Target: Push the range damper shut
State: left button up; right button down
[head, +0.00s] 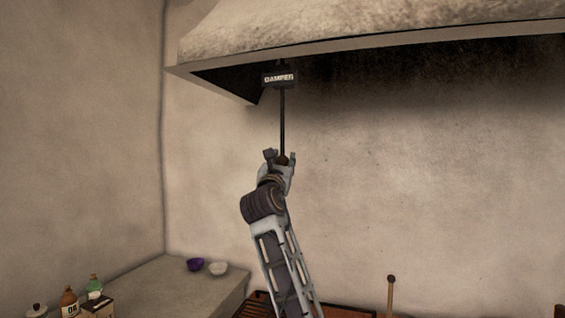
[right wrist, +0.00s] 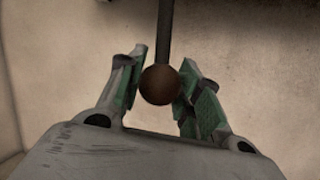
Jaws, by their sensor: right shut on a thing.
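The range damper is a dark rod (head: 282,120) that hangs down from under the hood, below a black sign (head: 280,79) reading "DAMPER". A round brown knob (right wrist: 160,85) is at the rod's lower end. My right gripper (head: 281,157) is raised to the knob from below. In the right wrist view its two green-padded fingers (right wrist: 158,92) stand on either side of the knob, shut on it. The rod runs up out of that view. My left gripper is not in view.
The stone hood (head: 370,25) overhangs the top, its front edge above my right gripper. A wooden handle (head: 390,295) stands upright at lower right. The wall around the rod is bare.

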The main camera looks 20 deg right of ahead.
jog(key=shift+s+r, duration=0.15)
jog(key=shift+r, duration=0.3)
jog(key=c, duration=1.3)
grip_release()
jog(key=o, duration=0.3)
jog(key=shift+f, duration=0.2)
jog(key=shift+o, duration=0.2)
jog(key=shift+a+f, duration=0.1)
jog(key=v, duration=1.1)
jog(key=shift+s+a, duration=0.2)
jog(key=shift+s, duration=0.05)
jog(key=shift+f, duration=0.15)
